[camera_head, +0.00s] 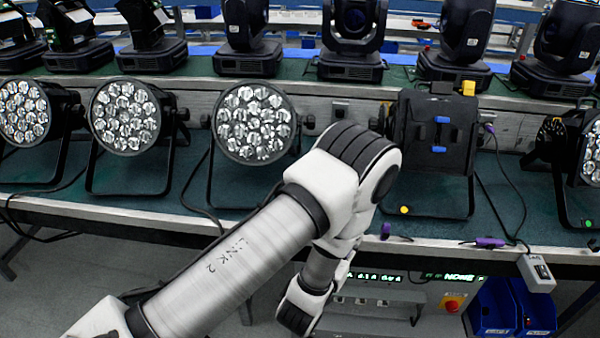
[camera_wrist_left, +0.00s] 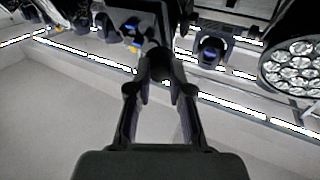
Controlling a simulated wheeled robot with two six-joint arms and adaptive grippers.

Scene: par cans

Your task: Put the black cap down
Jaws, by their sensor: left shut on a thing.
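In the left wrist view my left gripper (camera_wrist_left: 160,82) is shut on a small dark rounded thing, the black cap (camera_wrist_left: 157,63), between its fingertips. The cap's outline is hard to make out against the black fingers. It is held out over the lower front side of the bench, below a par can's dark back. In the head view my left arm reaches in from the lower left and bends down at the bench front; its gripper and the cap are hidden there. My right gripper is in neither view.
Several par cans (camera_head: 253,124) stand on the green bench (camera_head: 340,212). One par can (camera_head: 437,135) shows its back, with blue and yellow connectors. Purple-and-black connectors (camera_head: 488,242) lie at the front edge. A grey box (camera_head: 536,272) hangs there, above blue bins (camera_head: 494,308).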

